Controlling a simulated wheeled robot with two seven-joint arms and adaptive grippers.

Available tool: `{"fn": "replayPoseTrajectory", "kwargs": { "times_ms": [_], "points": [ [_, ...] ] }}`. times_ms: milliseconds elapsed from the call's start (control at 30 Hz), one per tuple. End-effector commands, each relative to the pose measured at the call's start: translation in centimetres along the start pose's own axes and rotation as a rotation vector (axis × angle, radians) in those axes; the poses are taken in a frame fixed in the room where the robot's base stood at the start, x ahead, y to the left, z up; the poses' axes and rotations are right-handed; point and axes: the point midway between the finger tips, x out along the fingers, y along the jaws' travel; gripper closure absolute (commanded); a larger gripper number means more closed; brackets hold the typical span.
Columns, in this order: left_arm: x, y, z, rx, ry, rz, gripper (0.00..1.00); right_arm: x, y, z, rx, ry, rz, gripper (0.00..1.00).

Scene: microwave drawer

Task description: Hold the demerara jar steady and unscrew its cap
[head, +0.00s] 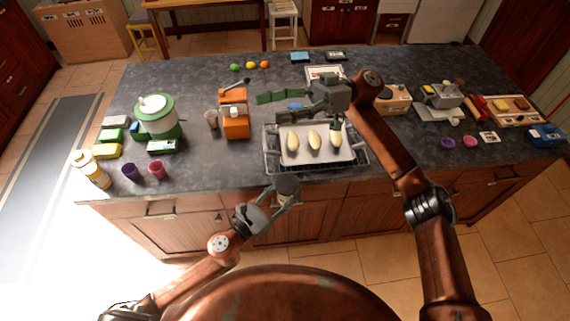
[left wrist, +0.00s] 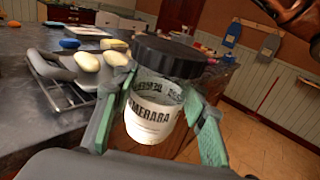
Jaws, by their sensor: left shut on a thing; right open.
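The demerara jar (left wrist: 155,112) is clear with a white label and a wide dark cap (left wrist: 170,56), which sits on its top. My left gripper (left wrist: 150,125) is shut on the jar's body, one green finger on each side. In the head view the jar's dark cap (head: 287,184) shows at the counter's front edge, with my left gripper (head: 275,200) around the jar below it. The jar is held roughly upright, in front of the counter. My right gripper (head: 333,118) is open and empty above the tray, apart from the jar and its cap.
A tray (head: 292,158) with several pale oval pieces lies on a wire rack (head: 268,158) just behind the jar. An orange machine (head: 235,122) and a green-and-white appliance (head: 157,115) stand to the left. The counter right of the rack has clear room.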

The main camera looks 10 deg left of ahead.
Motion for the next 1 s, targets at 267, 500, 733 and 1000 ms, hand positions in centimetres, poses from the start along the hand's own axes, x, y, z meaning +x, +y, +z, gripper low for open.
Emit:
{"fn": "replayPoseTrajectory", "kwargs": {
  "times_ms": [267,500,733,1000],
  "points": [
    [0.0,0.0,0.1,0.0,-0.001,0.0,1.0,7.0,-0.4,10.6,0.052,-0.69,0.062,0.34],
    [0.0,0.0,0.1,0.0,-0.001,0.0,1.0,1.9,1.3,18.4,0.071,-1.342,0.319,0.34],
    [0.0,0.0,0.1,0.0,-0.001,0.0,1.0,-3.1,2.5,19.2,0.061,-1.607,0.504,0.34],
    [0.0,0.0,0.0,0.0,-0.001,0.0,1.0,-4.2,3.2,21.4,0.06,-1.643,0.531,0.34]
  ]
}}
